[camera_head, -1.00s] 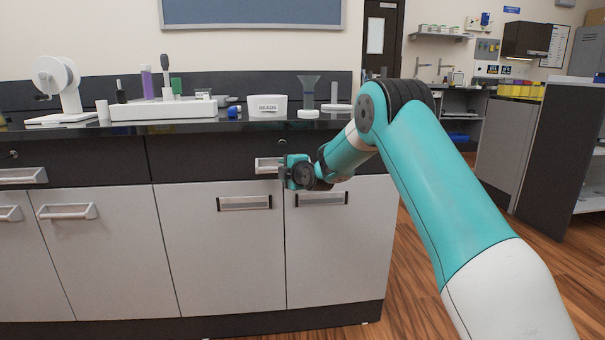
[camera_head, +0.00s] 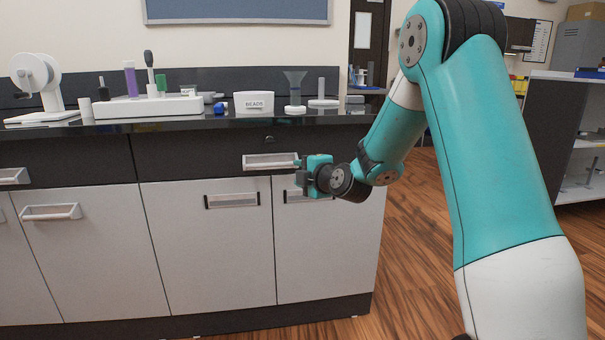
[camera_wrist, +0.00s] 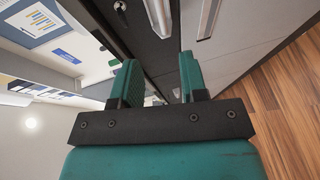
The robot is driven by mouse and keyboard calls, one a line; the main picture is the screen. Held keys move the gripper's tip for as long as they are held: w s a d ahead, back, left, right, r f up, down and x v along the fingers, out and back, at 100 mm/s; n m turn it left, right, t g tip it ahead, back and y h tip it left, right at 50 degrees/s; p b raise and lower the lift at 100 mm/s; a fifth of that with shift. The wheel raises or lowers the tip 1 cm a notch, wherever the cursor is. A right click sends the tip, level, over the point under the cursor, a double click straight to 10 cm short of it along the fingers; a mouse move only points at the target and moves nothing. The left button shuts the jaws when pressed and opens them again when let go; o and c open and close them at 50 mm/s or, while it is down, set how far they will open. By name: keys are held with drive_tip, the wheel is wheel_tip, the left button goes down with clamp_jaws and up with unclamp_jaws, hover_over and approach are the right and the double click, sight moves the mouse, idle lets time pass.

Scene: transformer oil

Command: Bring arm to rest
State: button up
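My teal arm reaches from the lower right of the head view, bending down toward the cabinet front. My gripper (camera_head: 304,177) is in front of the drawer handle (camera_head: 270,161) on the right side of the bench; I cannot tell from the head view whether it touches it. In the wrist view, the two teal fingers of my gripper (camera_wrist: 160,84) stand apart with a gap between them. Nothing is held between them. The drawer handle and a cabinet door handle show beyond the fingers.
Grey cabinet doors (camera_head: 200,255) stand below. Wooden floor (camera_head: 408,255) is clear to the right.

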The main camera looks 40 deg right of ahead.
idle(0.4)
drive_tip(key=s+a+m+g+y, duration=0.1)
drive_tip(key=s+a+g+y, duration=0.1)
drive_tip(key=s+a, duration=0.35)
drive_tip(key=s+a+r+m+g+y, duration=0.1)
drive_tip(key=s+a+g+y, duration=0.15)
drive_tip(key=a, duration=0.55)
drive_tip(key=s+a+m+g+y, duration=0.1)
drive_tip(key=s+a+g+y, duration=0.15)
drive_tip(key=a, duration=0.45)
drive_tip(key=s+a+m+g+h, duration=0.1)
drive_tip(key=s+a+m+g, duration=0.15)
drive_tip(key=s, duration=0.65)
drive_tip(key=s+a+f+m+g+h, duration=0.15)
drive_tip(key=s+g, duration=0.25)
drive_tip(key=s, duration=0.4)
drive_tip(key=s+a+m+g, duration=0.3)
drive_tip(key=s, duration=0.6)
wheel_tip(320, 180, up, 32)
drive_tip(key=p, duration=3.1)
drive_tip(key=shift+w+d+f, duration=0.2)
drive_tip(key=shift+w+d, duration=0.05)
drive_tip(key=shift+w, duration=0.05)
drive_tip(key=shift+o, duration=0.2)
drive_tip(key=shift+t, duration=0.25)
